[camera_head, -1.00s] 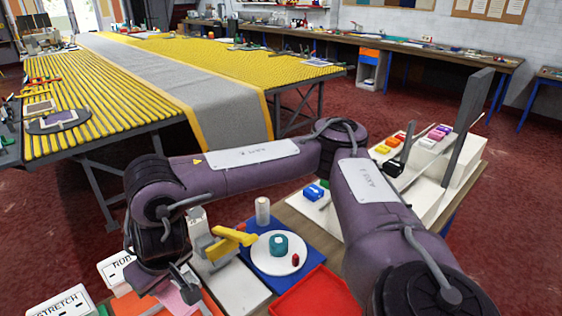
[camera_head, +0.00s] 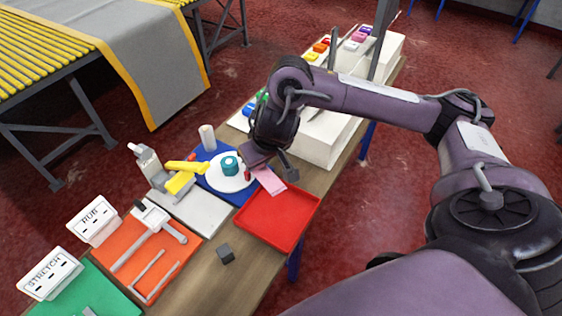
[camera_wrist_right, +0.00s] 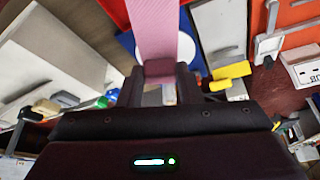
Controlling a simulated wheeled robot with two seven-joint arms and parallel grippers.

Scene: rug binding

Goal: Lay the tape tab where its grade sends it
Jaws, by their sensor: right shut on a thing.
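The pink tape tab (camera_head: 270,183) hangs from my right gripper (camera_head: 267,166), which is shut on it. The tab shows over the back left corner of the red tray (camera_head: 280,217); I cannot tell whether it touches the tray. In the wrist view the tab (camera_wrist_right: 155,30) runs away from the shut fingers (camera_wrist_right: 160,72). An orange mat (camera_head: 178,262) lies by a white sign reading "RUB" (camera_head: 94,220). A green mat (camera_head: 90,296) lies by a sign reading "STRETCH" (camera_head: 50,273). My left gripper is not in view.
A white dish (camera_head: 222,184) with a teal roll (camera_head: 229,166) sits on a blue mat (camera_head: 213,151), beside a yellow-handled tool (camera_head: 182,180). White stepped racks (camera_head: 335,142) stand behind my right arm.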

